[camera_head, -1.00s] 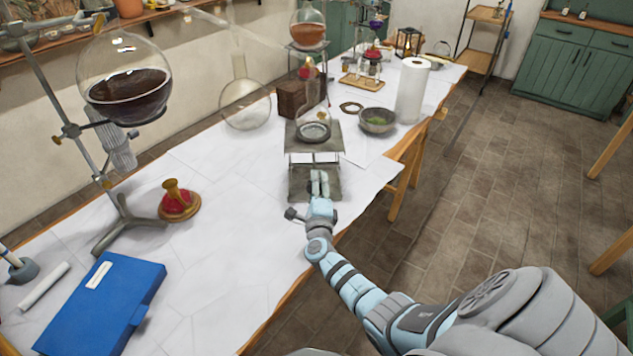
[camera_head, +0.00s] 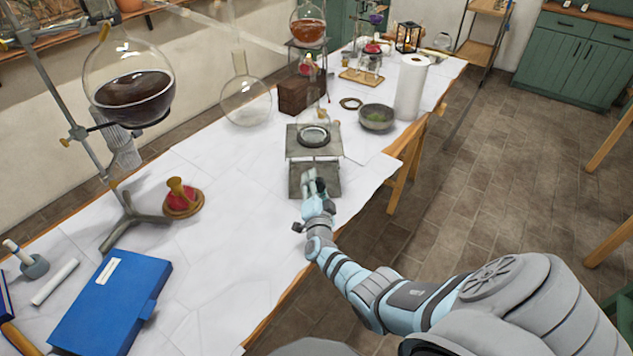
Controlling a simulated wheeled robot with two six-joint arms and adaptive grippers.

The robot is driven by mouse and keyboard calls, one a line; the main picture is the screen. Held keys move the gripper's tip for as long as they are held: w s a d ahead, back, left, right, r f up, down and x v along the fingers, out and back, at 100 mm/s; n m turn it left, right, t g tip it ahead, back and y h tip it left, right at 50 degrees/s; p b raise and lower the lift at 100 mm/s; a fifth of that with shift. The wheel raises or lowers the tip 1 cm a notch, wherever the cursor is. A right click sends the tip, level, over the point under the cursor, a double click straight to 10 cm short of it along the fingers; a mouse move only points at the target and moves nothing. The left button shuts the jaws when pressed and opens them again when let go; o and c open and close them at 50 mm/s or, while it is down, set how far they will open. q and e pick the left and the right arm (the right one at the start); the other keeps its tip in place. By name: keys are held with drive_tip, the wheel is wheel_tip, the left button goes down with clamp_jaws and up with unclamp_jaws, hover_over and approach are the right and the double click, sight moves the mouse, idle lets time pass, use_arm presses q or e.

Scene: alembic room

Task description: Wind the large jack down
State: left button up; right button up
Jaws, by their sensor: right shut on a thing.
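The large jack stands on the white-covered table, with its grey top plate (camera_head: 298,148) a short way above its base plate (camera_head: 330,185). A small glass flask (camera_head: 312,115) stands on a dark ring on the top plate. My right gripper (camera_head: 313,182) is at the near side of the jack, in front of its base. It is shut on the jack's knob, which its fingers hide. My left gripper is not in view.
A tall stand holds a round flask of dark liquid (camera_head: 135,98) at left. A red-and-gold stopper-like piece (camera_head: 182,200) and a blue case (camera_head: 112,300) lie on the table. A bowl (camera_head: 376,118) and a paper roll (camera_head: 411,88) stand right of the jack. The table front-left of the jack is clear.

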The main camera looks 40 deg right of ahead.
drive_tip(key=n+p, duration=0.1)
drive_tip(key=n, duration=0.6)
idle(0.5)
drive_tip(key=o, duration=1.2)
drive_tip(key=v, duration=1.2)
